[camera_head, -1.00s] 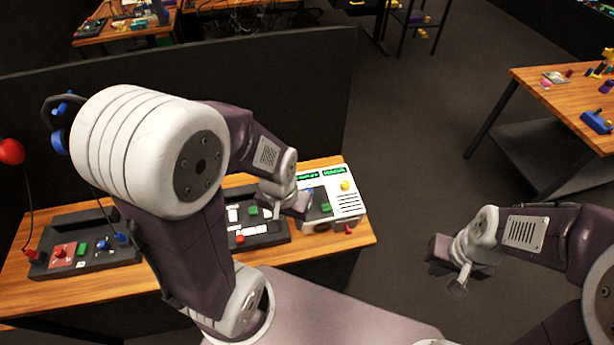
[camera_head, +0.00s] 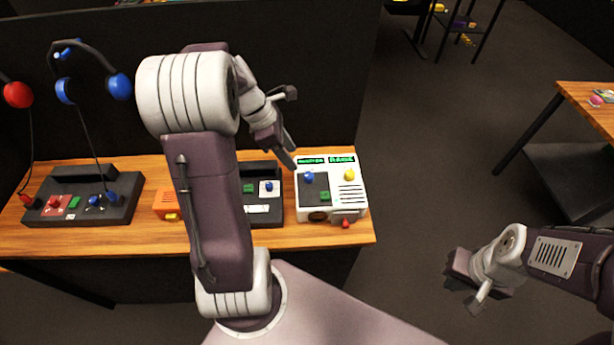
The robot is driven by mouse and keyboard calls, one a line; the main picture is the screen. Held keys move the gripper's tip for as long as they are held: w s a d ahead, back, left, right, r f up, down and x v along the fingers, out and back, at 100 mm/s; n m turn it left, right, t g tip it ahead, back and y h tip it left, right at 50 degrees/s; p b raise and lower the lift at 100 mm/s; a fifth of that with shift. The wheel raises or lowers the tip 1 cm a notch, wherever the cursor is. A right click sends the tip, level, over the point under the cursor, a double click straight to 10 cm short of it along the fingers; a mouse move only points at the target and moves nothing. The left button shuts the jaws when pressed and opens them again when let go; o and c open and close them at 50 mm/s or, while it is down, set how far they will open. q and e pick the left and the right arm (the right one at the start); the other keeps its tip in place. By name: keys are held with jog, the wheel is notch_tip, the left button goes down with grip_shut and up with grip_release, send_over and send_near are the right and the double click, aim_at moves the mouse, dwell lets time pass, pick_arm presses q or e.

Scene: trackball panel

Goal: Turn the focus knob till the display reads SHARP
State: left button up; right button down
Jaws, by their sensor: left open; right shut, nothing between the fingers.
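A white panel box (camera_head: 354,200) stands at the right end of the wooden bench. It has a blue knob (camera_head: 309,177), a yellow knob (camera_head: 349,174), a green button (camera_head: 325,196) and a red knob (camera_head: 346,223) at its front. I cannot tell which is the focus knob. Two small displays, a left one (camera_head: 311,161) and a right one (camera_head: 342,160), show green text too small to read surely. My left gripper (camera_head: 287,126) is open and empty, above and behind the box's left side. My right gripper (camera_head: 466,285) is shut and empty, off the bench at right.
A dark panel (camera_head: 264,208) stands left of the white box, partly hidden by my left arm. Further left are an orange box (camera_head: 166,204) and a dark panel with headphones (camera_head: 121,205) above. A dark partition (camera_head: 310,70) rises behind the bench (camera_head: 335,236).

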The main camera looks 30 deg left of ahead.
aim_at(309, 175)
pick_arm(q)
jog(key=d+f, duration=0.1)
jog(key=w+d+f, duration=0.1)
jog(key=d+f+b, duration=0.1)
jog(key=f, duration=0.1)
jog(key=shift+w, duration=0.3)
jog(key=x, duration=0.4)
jog(key=shift+s+a+f+b, duration=0.1)
jog(key=shift+a+f+b, duration=0.15)
jog(key=shift+a+b, duration=0.1)
jog(key=shift+d, duration=0.2)
pick_arm(e)
jog(key=shift+w+d+f, duration=0.2)
jog(key=shift+d+f, duration=0.05)
jog(key=shift+f, duration=0.25)
jog(key=shift+w+d+f, duration=0.15)
jog(key=shift+d+f, duration=0.1)
jog(key=shift+f, duration=0.2)
pick_arm(q)
grip_shut()
pick_arm(e)
jog(key=shift+a, duration=0.1)
